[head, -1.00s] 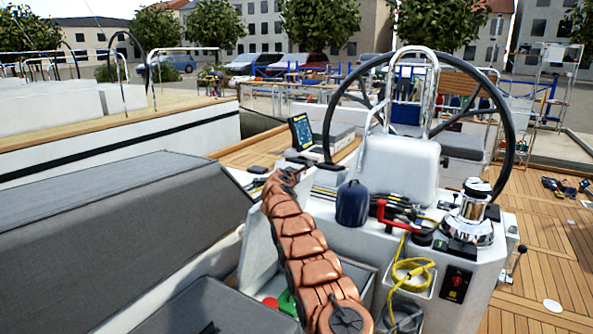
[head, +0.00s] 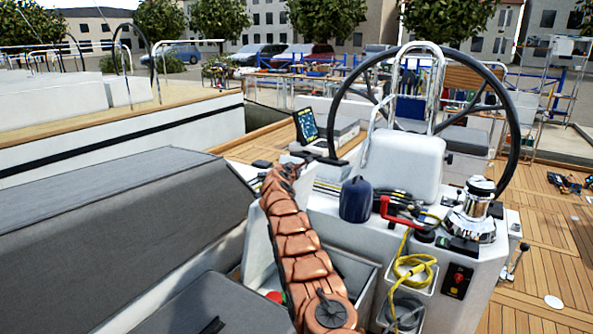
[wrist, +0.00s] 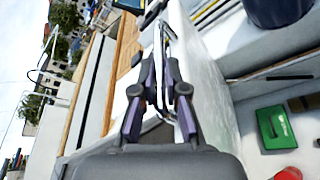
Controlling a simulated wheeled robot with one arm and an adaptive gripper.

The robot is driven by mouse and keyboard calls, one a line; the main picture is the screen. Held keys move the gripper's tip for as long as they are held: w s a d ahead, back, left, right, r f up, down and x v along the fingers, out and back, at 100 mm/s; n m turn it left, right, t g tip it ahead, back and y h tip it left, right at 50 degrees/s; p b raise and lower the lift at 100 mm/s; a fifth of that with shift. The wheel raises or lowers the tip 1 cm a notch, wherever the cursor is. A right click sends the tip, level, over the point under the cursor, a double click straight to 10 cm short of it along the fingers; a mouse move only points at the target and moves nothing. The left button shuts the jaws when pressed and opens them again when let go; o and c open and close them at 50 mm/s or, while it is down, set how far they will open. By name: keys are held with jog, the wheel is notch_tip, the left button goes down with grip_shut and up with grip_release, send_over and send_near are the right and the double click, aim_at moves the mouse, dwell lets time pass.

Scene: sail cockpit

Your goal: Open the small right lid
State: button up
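A white panel (head: 257,245), which looks like a raised lid, stands tilted left of my copper-coloured arm in the head view. A white panel also runs close beside my gripper (wrist: 160,70) in the wrist view. To its right lies an open compartment with a green box (wrist: 275,127) and a red object (wrist: 287,174). The dark fingers stand apart at the knuckles, with thin metal bars between them. I cannot tell whether the tips touch the panel or grip anything. In the head view, my arm hides part of the compartment, and the gripper is small and unclear.
A steering wheel (head: 512,125), a blue container (head: 356,199), a red crank handle (head: 390,213), a chrome winch (head: 472,215) and yellow rope (head: 412,270) crowd the console on the right. A grey cushioned bench (head: 110,230) fills the left. Wooden deck lies beyond.

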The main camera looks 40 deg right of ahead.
jog(key=o, duration=0.5)
jog(key=shift+f, duration=0.2)
jog(key=shift+a+r, duration=0.1)
jog(key=shift+r, duration=0.1)
jog(key=shift+a+r, duration=0.1)
jog(key=shift+r, duration=0.05)
jog(key=shift+v, duration=5.75)
